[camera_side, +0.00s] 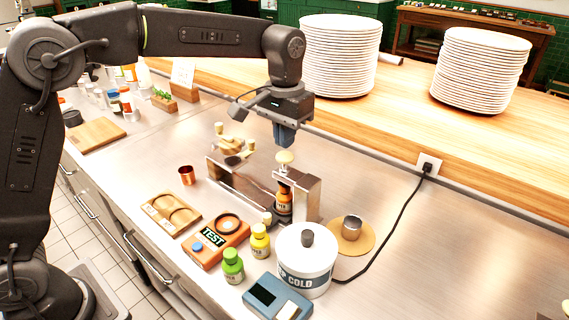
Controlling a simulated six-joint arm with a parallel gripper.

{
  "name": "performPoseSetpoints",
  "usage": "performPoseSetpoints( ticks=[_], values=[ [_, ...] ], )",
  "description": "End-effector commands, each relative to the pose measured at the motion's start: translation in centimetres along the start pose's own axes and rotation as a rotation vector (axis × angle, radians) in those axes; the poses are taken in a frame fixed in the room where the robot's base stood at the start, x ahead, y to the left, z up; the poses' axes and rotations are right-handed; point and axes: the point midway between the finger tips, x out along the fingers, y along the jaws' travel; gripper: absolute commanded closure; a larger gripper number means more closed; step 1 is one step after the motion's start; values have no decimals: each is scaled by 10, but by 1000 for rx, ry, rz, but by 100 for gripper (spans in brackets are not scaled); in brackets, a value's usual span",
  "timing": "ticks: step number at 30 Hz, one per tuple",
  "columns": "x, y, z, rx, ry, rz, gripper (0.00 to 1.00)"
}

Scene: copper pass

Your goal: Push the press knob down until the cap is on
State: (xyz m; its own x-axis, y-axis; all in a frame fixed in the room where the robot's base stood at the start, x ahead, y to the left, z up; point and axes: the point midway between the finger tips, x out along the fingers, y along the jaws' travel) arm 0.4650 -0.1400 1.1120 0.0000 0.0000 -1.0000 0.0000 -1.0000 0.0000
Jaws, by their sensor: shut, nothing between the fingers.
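The press knob (285,157) is a pale, cream-coloured mushroom shape on top of the metal press (306,195). An orange bottle (284,203) stands upright inside the press under the knob. Its upper part is partly hidden by the press, and I cannot tell how its cap sits. My gripper (285,143) points down just above the knob, shut and empty. A small gap seems to lie between the fingertips and the knob.
A white COLD pot (306,268), a yellow bottle (260,242), a green bottle (233,266) and an orange TEST device (217,246) stand in front of the press. A copper cup (187,175) is at left. Plate stacks (340,60) stand on the wooden shelf behind.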

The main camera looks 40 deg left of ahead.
Motion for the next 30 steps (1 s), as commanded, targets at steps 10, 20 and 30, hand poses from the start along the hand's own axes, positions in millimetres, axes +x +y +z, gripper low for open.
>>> performPoseSetpoints(
  ticks=[10,20,30],
  values=[
    [2,0,0,0,0,0,100],
    [13,0,0,0,-1,0,100],
    [24,0,0,0,-1,0,100]
  ],
)
